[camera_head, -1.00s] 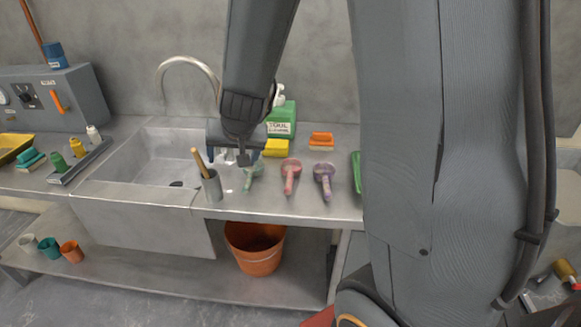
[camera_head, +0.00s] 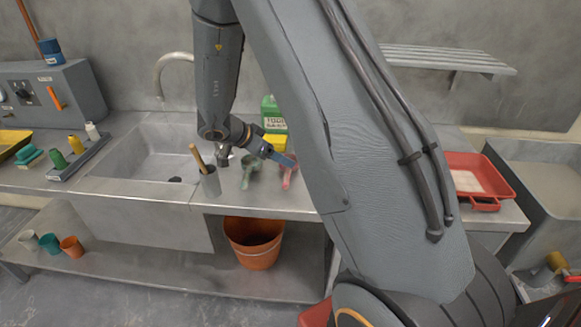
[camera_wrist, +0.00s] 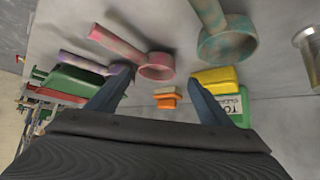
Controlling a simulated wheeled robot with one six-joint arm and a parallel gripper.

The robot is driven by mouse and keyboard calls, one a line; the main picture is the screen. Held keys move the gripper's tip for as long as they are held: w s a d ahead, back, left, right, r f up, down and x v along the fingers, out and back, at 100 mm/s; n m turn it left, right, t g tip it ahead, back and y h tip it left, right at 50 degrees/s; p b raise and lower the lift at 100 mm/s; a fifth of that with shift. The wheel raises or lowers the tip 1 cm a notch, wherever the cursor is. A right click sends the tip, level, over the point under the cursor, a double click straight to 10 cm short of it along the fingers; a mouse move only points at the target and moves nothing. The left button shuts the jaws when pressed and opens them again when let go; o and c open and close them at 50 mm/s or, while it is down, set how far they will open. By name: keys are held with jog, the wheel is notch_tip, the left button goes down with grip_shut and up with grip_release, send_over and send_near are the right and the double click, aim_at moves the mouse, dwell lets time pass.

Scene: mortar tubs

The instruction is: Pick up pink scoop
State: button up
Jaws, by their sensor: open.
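The pink scoop (camera_head: 287,178) lies on the steel counter, partly hidden by my gripper and arm in the head view. In the wrist view the pink scoop (camera_wrist: 153,66) has its round cup just beyond the space between my fingertips, its handle reaching to the upper left. My gripper (camera_head: 281,158) is open and empty, near the pink scoop; contact is not visible. The green scoop (camera_head: 250,170) lies left of it in the head view and at upper right in the wrist view (camera_wrist: 228,42). A purple scoop (camera_wrist: 95,64) lies on the other side, hidden in the head view.
A metal cup with a wooden-handled tool (camera_head: 210,183) stands by the sink (camera_head: 150,170). Behind the scoops are a yellow sponge (camera_wrist: 215,77), a green jug (camera_wrist: 241,105) and an orange brush (camera_wrist: 166,98). A green tray (camera_wrist: 75,82) lies beyond the purple scoop.

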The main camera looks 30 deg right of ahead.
jog(key=x, duration=0.1)
jog(key=p+x, duration=0.1)
jog(key=x, duration=0.3)
jog(key=shift+s+p, duration=0.4)
jog(key=shift+w+d+f, duration=0.1)
jog(key=shift+d+f, duration=0.15)
jog(key=shift+f, duration=0.1)
jog(key=c, duration=1.2)
jog(key=shift+r, duration=0.1)
